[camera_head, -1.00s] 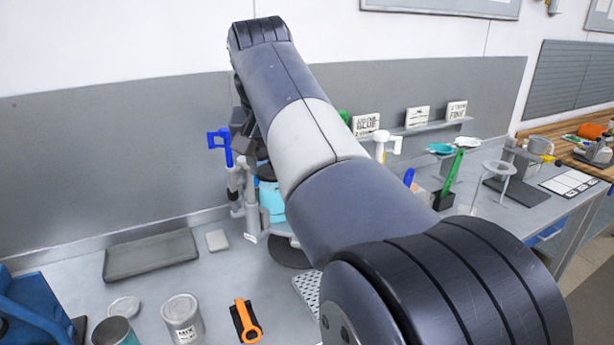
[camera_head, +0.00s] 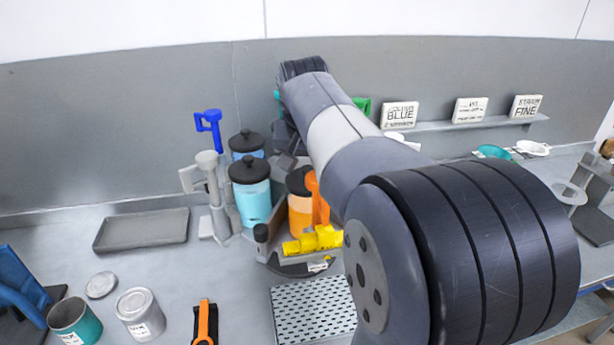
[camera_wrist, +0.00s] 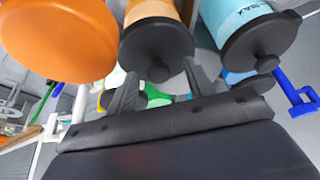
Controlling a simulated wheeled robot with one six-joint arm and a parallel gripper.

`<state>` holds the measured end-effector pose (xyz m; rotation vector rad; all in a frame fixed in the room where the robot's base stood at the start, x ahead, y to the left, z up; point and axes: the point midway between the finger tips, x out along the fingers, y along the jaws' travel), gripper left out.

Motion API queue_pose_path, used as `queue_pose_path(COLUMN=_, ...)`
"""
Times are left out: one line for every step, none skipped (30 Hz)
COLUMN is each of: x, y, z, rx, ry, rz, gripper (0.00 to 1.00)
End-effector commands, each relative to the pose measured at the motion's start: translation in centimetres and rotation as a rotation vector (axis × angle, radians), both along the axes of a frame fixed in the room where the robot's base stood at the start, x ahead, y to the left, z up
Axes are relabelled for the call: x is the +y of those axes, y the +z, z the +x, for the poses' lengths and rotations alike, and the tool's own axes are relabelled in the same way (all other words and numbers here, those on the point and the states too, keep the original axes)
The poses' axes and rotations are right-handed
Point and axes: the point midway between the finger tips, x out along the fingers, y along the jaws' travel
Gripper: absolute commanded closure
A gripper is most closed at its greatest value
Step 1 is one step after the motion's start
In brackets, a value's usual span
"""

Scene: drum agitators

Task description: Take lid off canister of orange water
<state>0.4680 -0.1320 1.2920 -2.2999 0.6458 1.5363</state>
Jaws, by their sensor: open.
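The canister of orange water (camera_head: 299,222) stands among the stirring stands, partly behind an orange part and my arm. Its dark round lid (camera_head: 297,181) is on it. In the wrist view the black lid (camera_wrist: 150,37) with its knob (camera_wrist: 158,72) caps the orange canister (camera_wrist: 150,9) at top middle. My gripper (camera_wrist: 160,70) is open, its two dark fingers on either side of the knob in the picture. I cannot tell whether they touch it. My arm hides most of the gripper in the head view.
Two blue-water canisters with black lids (camera_head: 250,195) (camera_head: 246,143) stand close left. A large orange disc (camera_wrist: 58,40) is near the gripper in the wrist view. A yellow part (camera_head: 313,241) and perforated plate (camera_head: 312,310) lie in front. A grey tray (camera_head: 140,230) is at left.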

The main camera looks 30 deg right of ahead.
Motion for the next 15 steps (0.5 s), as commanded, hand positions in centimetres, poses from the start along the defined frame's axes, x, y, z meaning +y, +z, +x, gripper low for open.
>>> queue_pose_path(x=-0.02, y=-0.01, z=-0.01, rx=0.0, ry=0.0, rz=0.0, gripper=0.5)
queue_pose_path(x=-0.01, y=-0.01, z=0.0, rx=0.0, ry=0.0, rz=0.0, gripper=0.5)
queue_pose_path(x=-0.02, y=0.0, z=-0.01, rx=0.0, ry=0.0, rz=0.0, gripper=0.5)
queue_pose_path(x=-0.02, y=0.0, z=-0.01, rx=0.0, ry=0.0, rz=0.0, gripper=0.5)
queue_pose_path(x=-0.02, y=0.01, z=-0.01, rx=0.0, ry=0.0, rz=0.0, gripper=0.52)
queue_pose_path(x=-0.02, y=0.01, z=-0.01, rx=0.0, ry=0.0, rz=0.0, gripper=0.56)
queue_pose_path(x=-0.01, y=0.02, z=-0.02, rx=0.0, ry=0.0, rz=0.0, gripper=0.58)
queue_pose_path(x=0.0, y=0.02, z=-0.01, rx=0.0, ry=0.0, rz=0.0, gripper=0.61)
queue_pose_path(x=-0.01, y=0.02, z=-0.02, rx=0.0, ry=0.0, rz=0.0, gripper=0.64)
queue_pose_path(x=-0.01, y=0.03, z=-0.02, rx=0.0, ry=0.0, rz=0.0, gripper=0.66)
queue_pose_path(x=0.0, y=0.03, z=-0.02, rx=0.0, ry=0.0, rz=0.0, gripper=0.69)
queue_pose_path(x=0.0, y=0.03, z=-0.02, rx=0.0, ry=0.0, rz=0.0, gripper=0.72)
queue_pose_path(x=0.0, y=0.03, z=-0.02, rx=0.0, ry=0.0, rz=0.0, gripper=0.75)
queue_pose_path(x=-0.01, y=0.04, z=-0.02, rx=0.0, ry=0.0, rz=0.0, gripper=0.77)
queue_pose_path(x=-0.01, y=0.04, z=-0.02, rx=0.0, ry=0.0, rz=0.0, gripper=0.8)
